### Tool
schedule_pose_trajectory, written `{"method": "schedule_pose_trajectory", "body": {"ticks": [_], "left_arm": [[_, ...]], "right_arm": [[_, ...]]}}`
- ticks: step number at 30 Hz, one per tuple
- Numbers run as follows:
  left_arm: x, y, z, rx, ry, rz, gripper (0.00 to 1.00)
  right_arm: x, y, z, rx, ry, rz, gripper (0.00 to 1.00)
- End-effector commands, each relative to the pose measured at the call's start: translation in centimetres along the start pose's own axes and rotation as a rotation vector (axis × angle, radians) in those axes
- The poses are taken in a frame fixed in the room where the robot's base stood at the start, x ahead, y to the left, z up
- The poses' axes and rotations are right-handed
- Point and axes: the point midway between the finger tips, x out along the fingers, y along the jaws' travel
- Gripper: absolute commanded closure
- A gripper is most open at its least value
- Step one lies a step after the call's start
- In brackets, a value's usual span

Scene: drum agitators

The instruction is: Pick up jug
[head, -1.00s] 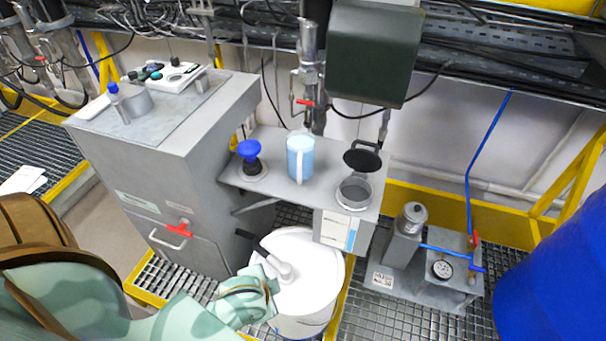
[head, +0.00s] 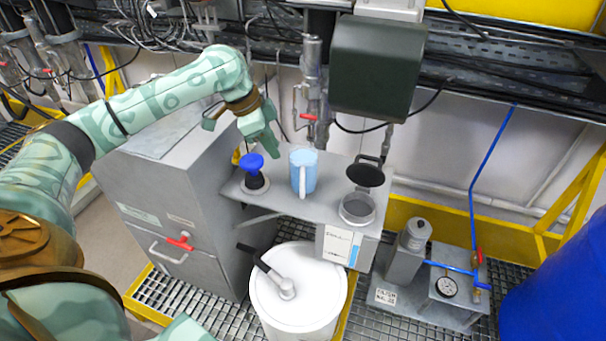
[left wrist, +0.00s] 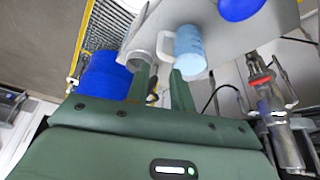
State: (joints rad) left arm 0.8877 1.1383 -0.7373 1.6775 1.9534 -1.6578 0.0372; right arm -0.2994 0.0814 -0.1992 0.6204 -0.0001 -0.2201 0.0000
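The jug (head: 303,172) is light blue with a pale handle. It stands upright on the grey shelf (head: 275,205), between the blue-topped knob (head: 252,163) and the open round cup (head: 357,208). My left gripper (head: 268,142) is up and left of the jug, apart from it, pointing down. In the left wrist view the jug (left wrist: 188,45) shows just beyond the fingers of my left gripper (left wrist: 161,82), which are spread with nothing between them. My right gripper is not in view.
A dark green box (head: 375,70) hangs above the shelf, behind the jug. A pipe with a red valve handle (head: 308,117) stands close behind it. A white lidded drum (head: 300,285) is below, and a grey cabinet (head: 185,225) stands left.

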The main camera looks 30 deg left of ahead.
Motion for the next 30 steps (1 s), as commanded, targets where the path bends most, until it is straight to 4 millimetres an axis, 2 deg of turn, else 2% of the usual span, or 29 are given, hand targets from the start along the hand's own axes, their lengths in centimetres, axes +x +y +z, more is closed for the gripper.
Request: {"method": "schedule_pose_trajectory", "body": {"ticks": [2,4,9,13,16,23,30], "left_arm": [[0.1,-0.3,0.1,-0.016,0.007,0.007,0.77],[1.2,-0.3,0.1,-0.018,0.009,0.011,0.77],[5.8,-0.1,0.1,-0.016,0.008,0.013,0.77],[8.5,-0.2,0.1,-0.017,0.009,0.011,0.77],[9.8,-0.2,0.0,-0.016,0.009,0.009,0.77],[11.2,-0.1,-0.1,-0.015,0.01,0.008,0.77],[15.3,-0.1,0.0,-0.015,0.009,0.01,0.77]], "right_arm": [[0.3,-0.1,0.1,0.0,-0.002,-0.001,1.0],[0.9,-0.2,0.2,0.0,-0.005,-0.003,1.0],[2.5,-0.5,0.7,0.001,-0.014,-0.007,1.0],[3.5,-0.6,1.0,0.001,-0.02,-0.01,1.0],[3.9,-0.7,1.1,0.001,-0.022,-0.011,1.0],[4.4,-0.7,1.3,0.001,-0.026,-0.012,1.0],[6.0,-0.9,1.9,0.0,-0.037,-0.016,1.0]]}}
